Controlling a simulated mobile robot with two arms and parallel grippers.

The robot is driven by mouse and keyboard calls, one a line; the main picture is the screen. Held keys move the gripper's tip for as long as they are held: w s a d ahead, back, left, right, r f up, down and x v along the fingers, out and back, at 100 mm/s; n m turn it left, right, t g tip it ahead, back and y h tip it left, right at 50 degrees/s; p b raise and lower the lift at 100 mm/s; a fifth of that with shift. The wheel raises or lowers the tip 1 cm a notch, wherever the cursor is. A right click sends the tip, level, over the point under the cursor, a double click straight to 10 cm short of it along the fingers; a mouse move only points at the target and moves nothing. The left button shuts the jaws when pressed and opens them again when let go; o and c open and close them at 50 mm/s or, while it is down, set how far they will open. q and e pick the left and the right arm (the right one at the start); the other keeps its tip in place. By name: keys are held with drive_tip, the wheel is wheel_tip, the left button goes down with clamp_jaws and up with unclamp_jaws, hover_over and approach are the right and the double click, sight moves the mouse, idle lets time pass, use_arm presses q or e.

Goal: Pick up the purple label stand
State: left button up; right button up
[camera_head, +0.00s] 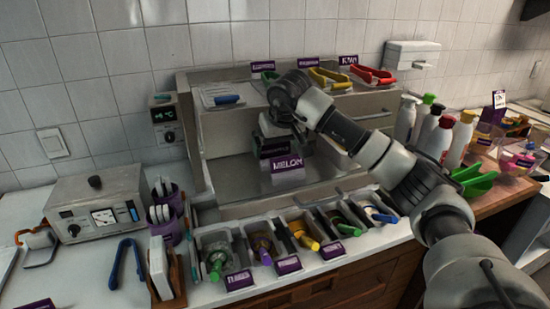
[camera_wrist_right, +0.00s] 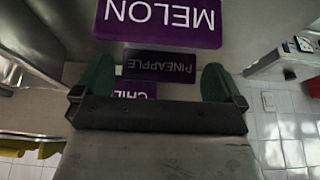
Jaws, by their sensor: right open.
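Several purple label stands are in view, and I cannot tell which one is meant. The stand reading MELON (camera_head: 286,163) is in the recess of the metal counter unit, below my right gripper (camera_head: 277,130). In the right wrist view, the MELON stand (camera_wrist_right: 158,20) is at the top, a smaller PINEAPPLE stand (camera_wrist_right: 159,66) is below it, and a partly hidden one reading CHIL (camera_wrist_right: 132,92) is lower left. My right gripper (camera_wrist_right: 157,72) is open, and its two green fingers appear on either side of the PINEAPPLE stand. Contact cannot be told. My left gripper is out of view.
Colored tongs, such as red ones (camera_head: 372,75), lie on the unit's top. A row of topping bins with purple labels (camera_head: 239,281) lines the counter front. Bottles (camera_head: 437,138) stand at right. A metal device (camera_head: 98,209) and blue tongs (camera_head: 126,262) are at left.

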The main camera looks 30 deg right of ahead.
sight(275, 149)
drive_tip(key=x, duration=0.1)
drive_tip(key=p+x, duration=0.1)
drive_tip(key=x, duration=0.1)
drive_tip(key=shift+w+f, duration=0.2)
drive_tip(key=shift+w, duration=0.15)
drive_tip(key=shift+w+d+f, duration=0.1)
drive_tip(key=shift+w+f, duration=0.05)
drive_tip(key=shift+f, duration=0.3)
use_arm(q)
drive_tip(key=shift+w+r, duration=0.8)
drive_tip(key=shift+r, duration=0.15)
use_arm(e)
drive_tip(key=c, duration=0.7)
drive_tip(key=shift+r, duration=0.1)
